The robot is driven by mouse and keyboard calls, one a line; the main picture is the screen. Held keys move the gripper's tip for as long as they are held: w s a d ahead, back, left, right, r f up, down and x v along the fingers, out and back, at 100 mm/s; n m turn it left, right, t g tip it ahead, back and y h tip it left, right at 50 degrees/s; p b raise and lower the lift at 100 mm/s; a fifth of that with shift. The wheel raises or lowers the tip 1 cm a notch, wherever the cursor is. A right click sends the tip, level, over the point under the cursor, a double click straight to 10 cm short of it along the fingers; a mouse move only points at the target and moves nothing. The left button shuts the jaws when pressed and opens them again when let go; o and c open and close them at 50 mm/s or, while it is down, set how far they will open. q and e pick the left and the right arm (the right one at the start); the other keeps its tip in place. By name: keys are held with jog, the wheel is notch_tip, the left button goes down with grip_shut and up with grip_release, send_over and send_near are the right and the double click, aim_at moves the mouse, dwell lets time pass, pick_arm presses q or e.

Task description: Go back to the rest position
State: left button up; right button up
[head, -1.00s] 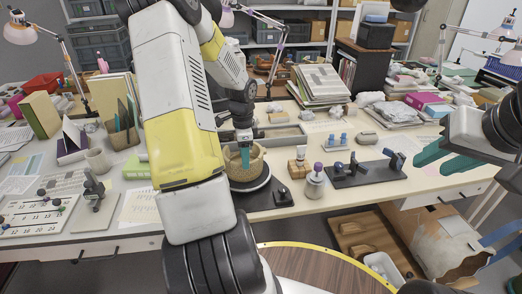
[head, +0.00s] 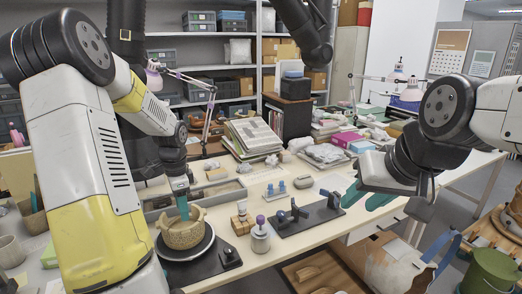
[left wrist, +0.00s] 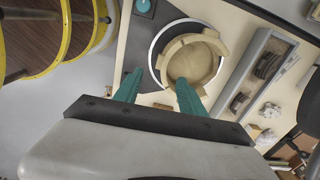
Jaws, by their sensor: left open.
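A tan clay pot (head: 183,237) with an uneven rim stands on a round dark turntable (head: 190,252) near the table's front edge. My left gripper (head: 182,205) points down at the pot's rim, with its teal fingers in front of or over the opening. In the left wrist view the pot (left wrist: 195,62) is open towards the camera, with a piece jutting from its rim. There my left fingers (left wrist: 157,92) are spread with nothing between them. I cannot tell whether a finger touches the pot. My right gripper (head: 367,196) is open and empty, over the table's right part.
A dark stand with blue clamps (head: 307,217) and a purple-topped jar (head: 260,236) stand right of the pot. A long grey tray (head: 215,193) lies behind it. Stacked papers (head: 252,137) and lamps fill the back. A green bucket (head: 490,270) stands at lower right.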

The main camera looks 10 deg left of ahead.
pick_arm(q)
jog(key=s+d+r+n+t, duration=0.25)
jog(key=s+d+r, duration=0.2)
jog(key=r, duration=0.25)
jog(key=s+d+r+n+t, duration=0.1)
jog(key=s+d+r+n, duration=0.25)
jog(key=d+r, duration=0.35)
jog(key=s+d+r+n+t+h, duration=0.1)
jog(key=s+d+r+n, duration=0.1)
jog(key=s, duration=0.3)
jog(key=s+d+r+n+t+h, duration=0.1)
jog(key=s+d+r+n, duration=0.1)
jog(key=s, duration=0.4)
jog(key=shift+d+r+n, duration=0.3)
jog(key=shift+d+r, duration=0.55)
